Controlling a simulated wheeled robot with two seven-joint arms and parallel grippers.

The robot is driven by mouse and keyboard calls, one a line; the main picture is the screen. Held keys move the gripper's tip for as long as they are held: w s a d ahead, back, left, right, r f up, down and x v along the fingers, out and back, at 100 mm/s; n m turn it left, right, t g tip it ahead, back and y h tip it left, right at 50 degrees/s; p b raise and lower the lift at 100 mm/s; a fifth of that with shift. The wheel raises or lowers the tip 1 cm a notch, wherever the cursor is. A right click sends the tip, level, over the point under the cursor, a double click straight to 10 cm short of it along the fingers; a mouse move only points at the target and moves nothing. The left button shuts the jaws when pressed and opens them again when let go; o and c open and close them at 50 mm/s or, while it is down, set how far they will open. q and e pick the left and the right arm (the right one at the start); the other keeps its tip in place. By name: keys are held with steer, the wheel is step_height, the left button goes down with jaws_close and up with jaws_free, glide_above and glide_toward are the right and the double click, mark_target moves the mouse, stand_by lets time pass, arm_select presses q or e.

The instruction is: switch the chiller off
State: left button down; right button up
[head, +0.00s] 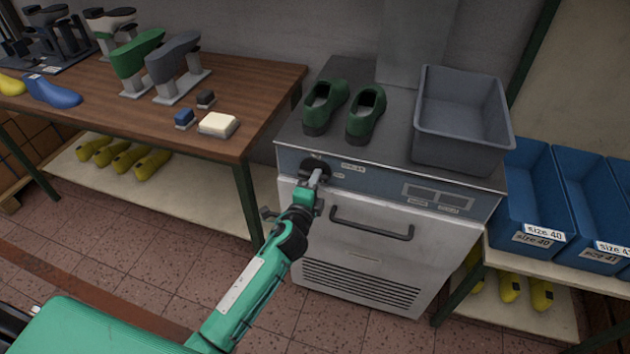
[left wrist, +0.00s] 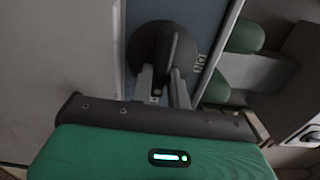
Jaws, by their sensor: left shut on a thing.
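The chiller (head: 385,230) is a pale metal cabinet with a blue-grey control strip, a dark bar handle and a vent grille. Its black rotary knob (head: 314,166) is at the left end of the strip. My left gripper (head: 318,178) is at the knob, with its fingers shut on the knob's grip. In the left wrist view the knob (left wrist: 163,52) shows as a black disc with a raised bar, and my gripper's fingers (left wrist: 163,85) are on either side of that bar. A label beside it is only partly readable. My right gripper is not in view.
Green shoes (head: 345,110) and a grey bin (head: 462,150) stand on the chiller's top. A wooden table (head: 250,85) with lasts and small blocks is at the left. Blue size bins (head: 535,210) are at the right. Tiled floor lies in front.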

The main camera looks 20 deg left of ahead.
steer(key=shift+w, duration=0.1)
arm_select(q)
steer(key=c, duration=1.3)
jaws_free()
steer(key=shift+c, duration=0.2)
